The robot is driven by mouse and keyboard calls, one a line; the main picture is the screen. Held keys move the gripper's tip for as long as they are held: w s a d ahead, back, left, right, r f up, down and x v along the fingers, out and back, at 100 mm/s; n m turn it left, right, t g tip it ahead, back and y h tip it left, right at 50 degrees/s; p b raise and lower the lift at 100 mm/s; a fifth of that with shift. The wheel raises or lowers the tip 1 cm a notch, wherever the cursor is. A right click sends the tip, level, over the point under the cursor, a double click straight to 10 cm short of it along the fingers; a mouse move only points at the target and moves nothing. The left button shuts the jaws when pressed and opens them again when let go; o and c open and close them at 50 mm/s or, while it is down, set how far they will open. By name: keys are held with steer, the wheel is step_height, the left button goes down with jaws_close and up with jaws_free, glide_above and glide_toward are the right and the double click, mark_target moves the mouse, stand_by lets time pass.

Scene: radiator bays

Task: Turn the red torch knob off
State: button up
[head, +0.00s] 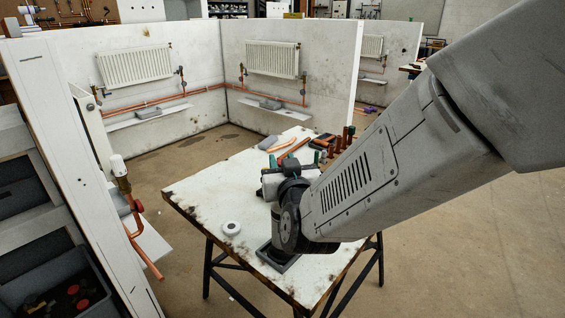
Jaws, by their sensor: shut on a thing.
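My arm reaches in from the upper right over the white-topped workbench (200,190). My gripper (277,243) points down, low over a dark grey square tray or base (290,265) near the bench's front edge. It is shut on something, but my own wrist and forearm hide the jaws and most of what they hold. I cannot make out the red torch knob or the torch in this view.
Copper pipe pieces (288,145) and upright copper fittings (348,135) are at the bench's back. Radiators (135,67) hang on the bay walls. Floor is clear at right.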

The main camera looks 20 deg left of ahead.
steer(key=shift+m+t+h, duration=0.4)
steer(key=shift+m+h, duration=0.1)
steer(key=shift+h, duration=0.2)
steer(key=o, duration=0.9)
steer(key=shift+o, duration=0.2)
steer(key=shift+s, duration=0.1)
steer(key=v, duration=0.7)
steer(key=shift+s, duration=0.25)
steer(key=shift+d, duration=0.15)
